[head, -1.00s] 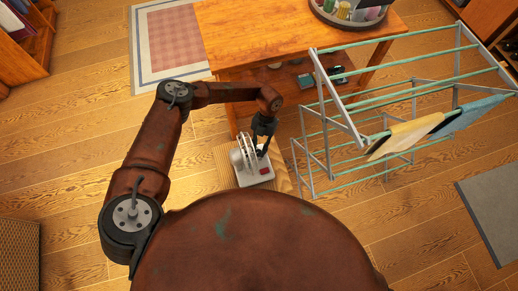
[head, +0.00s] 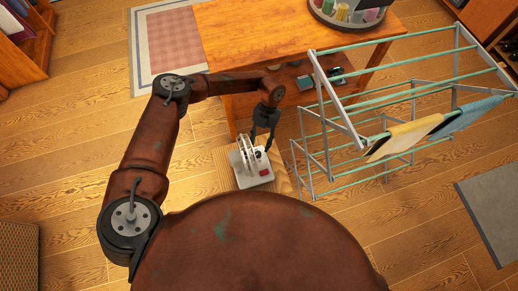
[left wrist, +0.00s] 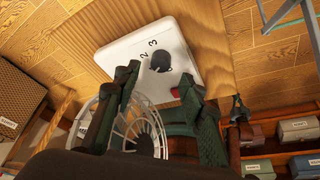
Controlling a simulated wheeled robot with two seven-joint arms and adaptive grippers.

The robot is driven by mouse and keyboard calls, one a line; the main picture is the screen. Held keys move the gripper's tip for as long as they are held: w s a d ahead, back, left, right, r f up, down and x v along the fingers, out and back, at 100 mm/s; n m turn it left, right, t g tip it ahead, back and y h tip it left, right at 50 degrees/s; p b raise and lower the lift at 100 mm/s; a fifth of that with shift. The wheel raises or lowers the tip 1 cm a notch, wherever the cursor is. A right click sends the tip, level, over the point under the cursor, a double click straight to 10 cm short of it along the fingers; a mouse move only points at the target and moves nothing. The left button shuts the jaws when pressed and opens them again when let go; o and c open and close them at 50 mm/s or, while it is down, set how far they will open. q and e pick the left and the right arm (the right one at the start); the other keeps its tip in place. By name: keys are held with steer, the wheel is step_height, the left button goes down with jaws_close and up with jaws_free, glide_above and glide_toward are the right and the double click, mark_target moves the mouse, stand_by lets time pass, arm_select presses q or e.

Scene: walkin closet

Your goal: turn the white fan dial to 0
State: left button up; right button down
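Other markings are hidden or unreadable, and I cannot tell which number the dial points to. My left gripper (left wrist: 158,84) is open, its two green fingers apart on either side below the dial, not closed on it. In the head view this gripper (head: 264,140) is just above the fan base. My right gripper is not in view.
A wooden table (head: 245,40) stands behind the fan. A metal drying rack (head: 325,120) with hanging cloths is close on the right. The wooden board (head: 222,165) lies under the fan. Labelled boxes (left wrist: 300,130) show at the right of the left wrist view.

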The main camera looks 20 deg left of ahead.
arm_select(q)
steer(key=v, duration=0.7)
